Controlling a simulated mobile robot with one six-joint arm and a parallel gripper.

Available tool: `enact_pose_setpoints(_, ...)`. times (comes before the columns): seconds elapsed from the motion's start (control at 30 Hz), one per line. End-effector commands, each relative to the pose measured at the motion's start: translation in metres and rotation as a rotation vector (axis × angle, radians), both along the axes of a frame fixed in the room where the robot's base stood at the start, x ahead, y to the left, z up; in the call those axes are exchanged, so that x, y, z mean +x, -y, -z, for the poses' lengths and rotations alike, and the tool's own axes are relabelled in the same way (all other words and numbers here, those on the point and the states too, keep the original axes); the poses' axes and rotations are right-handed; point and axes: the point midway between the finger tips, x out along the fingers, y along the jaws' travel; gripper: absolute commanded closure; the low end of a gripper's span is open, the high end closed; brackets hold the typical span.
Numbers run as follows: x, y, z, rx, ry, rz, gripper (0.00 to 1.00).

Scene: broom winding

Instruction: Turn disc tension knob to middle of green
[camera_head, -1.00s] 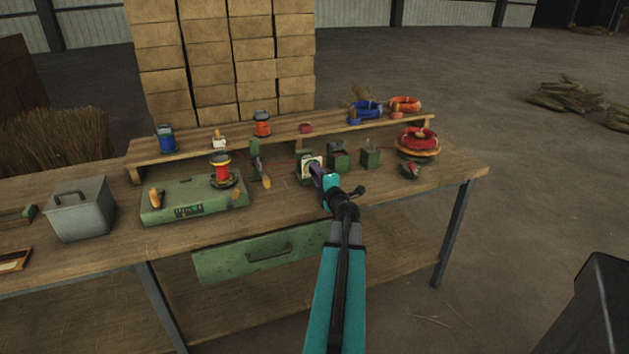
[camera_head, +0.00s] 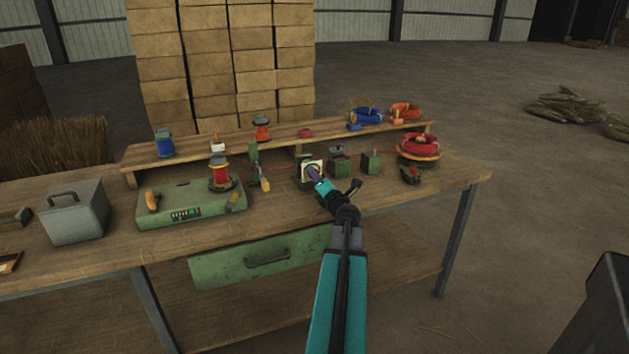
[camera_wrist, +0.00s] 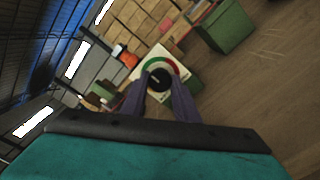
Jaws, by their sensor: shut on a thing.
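The disc tension knob (camera_wrist: 160,84) is a round black knob on a white dial plate (camera_wrist: 139,72). The plate carries a coloured arc, with green (camera_wrist: 153,62) at the upper left and red (camera_wrist: 176,68) at the right in the wrist view. My gripper (camera_wrist: 161,87) has its two purple fingers on either side of the knob, shut on it. A small pale mark shows on the knob; its exact direction against the arc is hard to read. In the head view my gripper (camera_head: 313,174) reaches the white dial plate (camera_head: 309,163) on a green block, and the fingers hide the knob.
Green blocks (camera_head: 339,164) stand close to the right of the dial. A lever device with a yellow-orange handle (camera_head: 264,184) is to its left, beside a green winding box (camera_head: 190,207) with a red spool. The bench front (camera_head: 300,208) below the dial is mostly clear.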

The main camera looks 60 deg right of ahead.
Motion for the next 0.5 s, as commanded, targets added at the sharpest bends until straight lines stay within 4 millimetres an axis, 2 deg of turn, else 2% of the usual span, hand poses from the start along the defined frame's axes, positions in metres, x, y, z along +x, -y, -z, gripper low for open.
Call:
enact_pose_setpoints(0.23,0.002,0.0003,-0.0037,0.0,0.006,-0.002,0.95)
enact_pose_setpoints(0.27,0.002,0.0003,-0.0037,0.0,0.006,-0.002,0.69)
enact_pose_setpoints(0.3,0.002,0.0003,-0.0037,0.0,0.006,-0.002,0.62)
enact_pose_setpoints(0.37,0.0017,0.0004,-0.0032,0.0,0.006,-0.002,0.54)
enact_pose_setpoints(0.5,0.0011,0.0002,-0.0021,0.0,0.004,-0.001,0.54)
